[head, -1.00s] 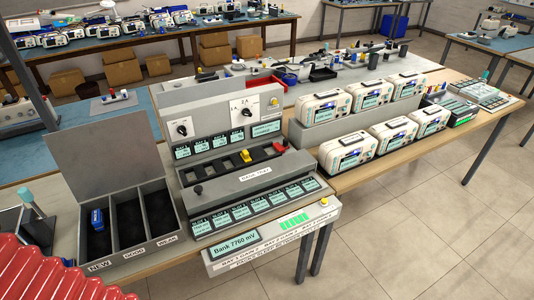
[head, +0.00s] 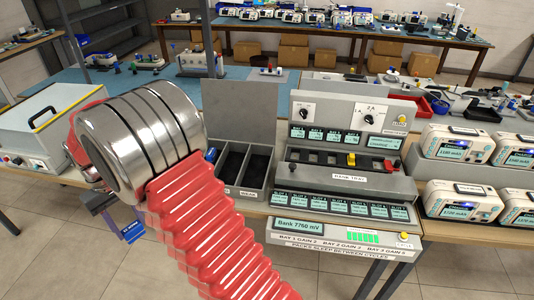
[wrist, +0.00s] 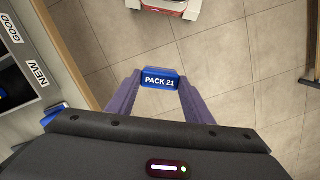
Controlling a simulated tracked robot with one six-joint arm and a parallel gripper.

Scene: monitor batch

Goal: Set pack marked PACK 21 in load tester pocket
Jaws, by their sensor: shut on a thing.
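My gripper (wrist: 160,84) is shut on the blue pack marked PACK 21 (wrist: 160,75), its label facing the wrist camera. In the head view the pack (head: 133,233) hangs over the floor in front of the bench, left of the tester and partly beside my red arm sleeve. A grey tester (head: 345,190) with dials, several small slot displays and a "Bank 7760 mV" screen stands on the bench. Its dark tray row (head: 325,158) holds a yellow piece and a red piece. I cannot tell which opening is the load tester pocket.
An open-lidded bin (head: 240,192) stands left of the tester; its NEW compartment holds a blue pack (head: 210,154). A pale box with a black handle (head: 45,120) stands at the left. Cream monitors (head: 461,195) stand at the right. Floor in front is clear.

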